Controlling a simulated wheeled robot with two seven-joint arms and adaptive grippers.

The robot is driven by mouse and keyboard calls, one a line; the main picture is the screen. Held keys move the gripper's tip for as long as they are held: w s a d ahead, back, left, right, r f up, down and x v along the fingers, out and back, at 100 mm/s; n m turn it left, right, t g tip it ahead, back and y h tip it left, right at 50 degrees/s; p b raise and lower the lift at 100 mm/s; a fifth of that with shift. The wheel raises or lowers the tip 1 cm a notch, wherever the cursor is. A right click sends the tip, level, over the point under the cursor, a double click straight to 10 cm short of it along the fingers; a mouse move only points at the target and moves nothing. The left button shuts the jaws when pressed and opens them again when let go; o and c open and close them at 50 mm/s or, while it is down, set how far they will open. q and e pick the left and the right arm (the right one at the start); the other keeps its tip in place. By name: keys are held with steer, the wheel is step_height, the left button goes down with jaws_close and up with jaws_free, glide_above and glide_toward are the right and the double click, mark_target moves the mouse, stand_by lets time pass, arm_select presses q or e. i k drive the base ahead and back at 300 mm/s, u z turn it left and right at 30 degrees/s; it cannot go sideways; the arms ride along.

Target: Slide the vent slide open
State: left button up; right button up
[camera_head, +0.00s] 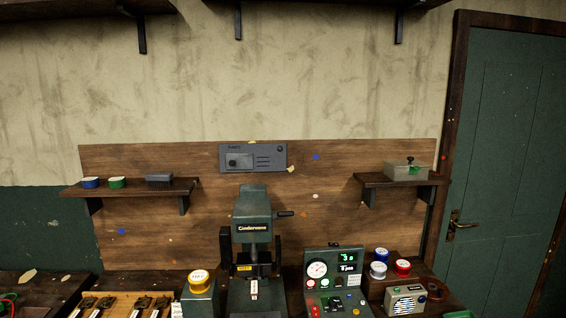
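A grey rectangular vent panel (270,149) is fixed high on the wooden backboard, just above the dark green press. A darker slide with a small knob (238,161) sits at the panel's left. Several dark slots (263,162) show to the right of the slide. The small lettering on the panel is too blurred to read. Neither of my grippers is in view.
The dark green press (252,204) stands below the panel, its handle (286,214) sticking out to the right. A gauge box (335,268) is beside it. Shelves (130,188) (367,180) flank the panel. The backboard around the panel is mostly clear.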

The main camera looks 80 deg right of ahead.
mark_target(239, 161)
steer(key=z, duration=2.35)
steer(key=k, duration=0.45)
steer(key=z, duration=0.75)
steer(key=i, duration=1.35)
steer(key=u, duration=0.55)
